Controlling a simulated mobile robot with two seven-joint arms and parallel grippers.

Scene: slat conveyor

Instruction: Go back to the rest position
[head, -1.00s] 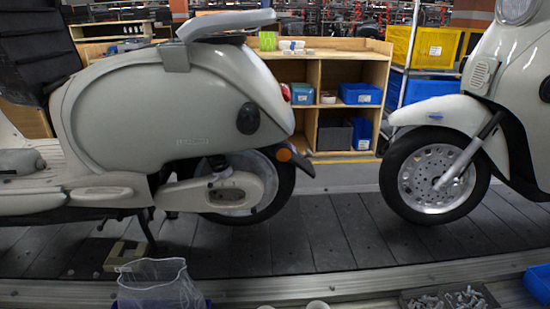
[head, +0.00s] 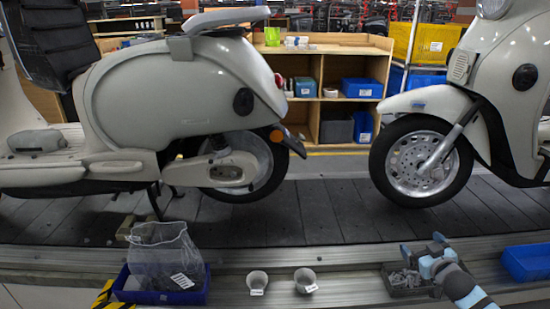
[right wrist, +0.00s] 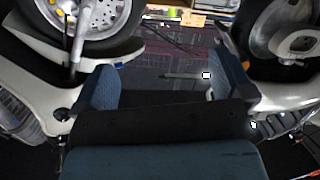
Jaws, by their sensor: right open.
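My right gripper (head: 422,246) is at the lower right of the head view, over the near metal edge of the conveyor and beside a grey bin of small metal parts (head: 408,278). In the right wrist view its two blue-grey fingers (right wrist: 162,82) stand wide apart with nothing between them. My left gripper is not in view.
Two pale scooters, one left (head: 160,100) and one right (head: 510,95), stand on the dark slat conveyor (head: 310,215). In front are a blue bin (head: 190,297) with a clear bag (head: 165,255), two pale cups (head: 258,281) (head: 305,279) and another blue bin (head: 527,262).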

